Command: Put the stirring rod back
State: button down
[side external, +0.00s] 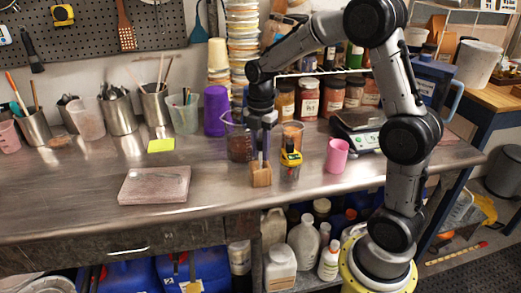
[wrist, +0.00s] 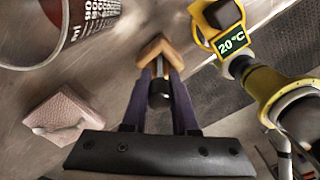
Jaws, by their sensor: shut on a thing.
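My gripper (side external: 262,148) points down over the workbench, its dark purple fingers shut on a slim rod. In the wrist view my gripper (wrist: 158,85) has the rod between its fingers; the rod shows a black cylindrical end (wrist: 160,93) and a thin grey shaft. I take this to be the stirring rod. A small wooden block (side external: 261,175) stands directly below the fingers. In the wrist view the wooden block (wrist: 152,45) is just beyond the fingertips, and the shaft runs toward it. Whether the rod's lower end is inside the block or above it, I cannot tell.
A measuring beaker (side external: 238,142) is behind left, a pink cup (side external: 336,156) further right. A pink slab (side external: 140,190) with a small pale item lies left. The bench between slab and block is clear.

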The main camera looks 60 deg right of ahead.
jog(key=shift+f, duration=0.15)
jog(key=c, duration=0.7)
grip_release()
jog(key=shift+f, duration=0.1)
notch_tip(320, 180, up, 11)
jog(key=shift+r, duration=0.2)
jog(key=shift+s+a+r, duration=0.1)
jog(key=shift+r, duration=0.45)
jog(key=shift+s+a+f+m+t, duration=0.4)
jog(key=shift+s+a+m+t, duration=0.9)
jog(key=shift+s+m, duration=1.9)
jog(key=shift+s+a+f+m+t, duration=0.45)
jog(key=shift+s+a+m, duration=1.6)
jog(key=shift+s+m, duration=1.2)
jog(key=shift+s+a+f+m+t, duration=0.3)
jog(key=shift+s+a+m+t, duration=1.05)
jog(key=shift+s+m, duration=1.85)
